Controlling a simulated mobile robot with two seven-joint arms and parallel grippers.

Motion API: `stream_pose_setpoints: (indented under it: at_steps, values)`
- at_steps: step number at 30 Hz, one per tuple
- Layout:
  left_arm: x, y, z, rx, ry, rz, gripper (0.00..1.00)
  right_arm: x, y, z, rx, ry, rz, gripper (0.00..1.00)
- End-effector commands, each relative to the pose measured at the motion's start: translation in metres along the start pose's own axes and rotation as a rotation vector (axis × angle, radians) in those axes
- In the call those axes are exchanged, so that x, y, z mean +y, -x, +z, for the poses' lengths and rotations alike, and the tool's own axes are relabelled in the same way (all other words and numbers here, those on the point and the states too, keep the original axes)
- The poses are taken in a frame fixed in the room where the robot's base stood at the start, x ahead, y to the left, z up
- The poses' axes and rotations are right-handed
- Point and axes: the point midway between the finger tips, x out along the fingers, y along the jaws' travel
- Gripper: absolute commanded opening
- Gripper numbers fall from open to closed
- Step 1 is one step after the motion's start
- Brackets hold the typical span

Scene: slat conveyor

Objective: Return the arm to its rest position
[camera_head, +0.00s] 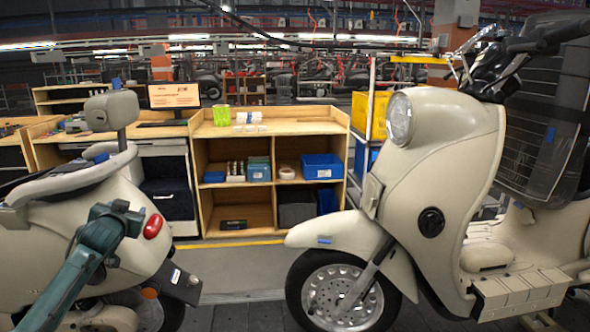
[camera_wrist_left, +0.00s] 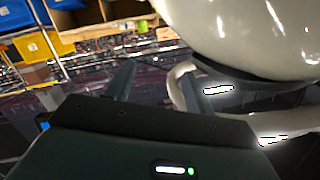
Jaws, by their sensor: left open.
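My left arm (camera_head: 85,250) comes in from the lower left in the head view, in front of the rear of a cream scooter (camera_head: 60,205). The fingers of its gripper cannot be made out there. In the left wrist view, my left gripper (camera_wrist_left: 158,78) has its two fingers spread, with nothing held between them. A pale curved tube (camera_wrist_left: 178,72) passes behind the right finger; whether they touch cannot be told. A large glossy cream body (camera_wrist_left: 255,35) fills the upper right of that view. My right arm and gripper do not show.
A second cream scooter (camera_head: 445,165) stands on the right, its front wheel (camera_head: 342,297) towards the middle. A wooden shelf unit (camera_head: 272,129) with blue bins (camera_head: 322,166) stands behind. A monitor (camera_head: 174,96) is at its left. Open floor (camera_head: 235,270) lies between the scooters.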

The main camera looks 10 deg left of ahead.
Motion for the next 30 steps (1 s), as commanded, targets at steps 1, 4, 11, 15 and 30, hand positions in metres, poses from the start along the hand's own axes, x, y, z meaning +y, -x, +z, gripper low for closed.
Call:
stream_pose_setpoints:
  at_steps: [1, 4, 11, 15, 30]
  values:
    - [0.005, 0.001, -0.014, 0.075, -0.088, 0.023, 0.54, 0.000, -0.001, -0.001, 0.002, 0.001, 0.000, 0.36]
    - [0.015, 0.006, -0.042, 0.238, -0.276, 0.046, 0.54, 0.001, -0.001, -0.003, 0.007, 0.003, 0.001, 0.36]
    - [0.124, 0.047, 0.056, 0.139, -0.258, 0.240, 0.54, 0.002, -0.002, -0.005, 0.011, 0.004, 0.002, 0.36]
    - [0.188, 0.095, 0.118, 0.076, -0.234, 0.365, 0.54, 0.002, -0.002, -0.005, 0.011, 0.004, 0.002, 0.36]
    - [0.325, 0.371, 0.277, -0.247, 0.038, 0.720, 0.54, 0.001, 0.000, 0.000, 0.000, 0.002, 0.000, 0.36]
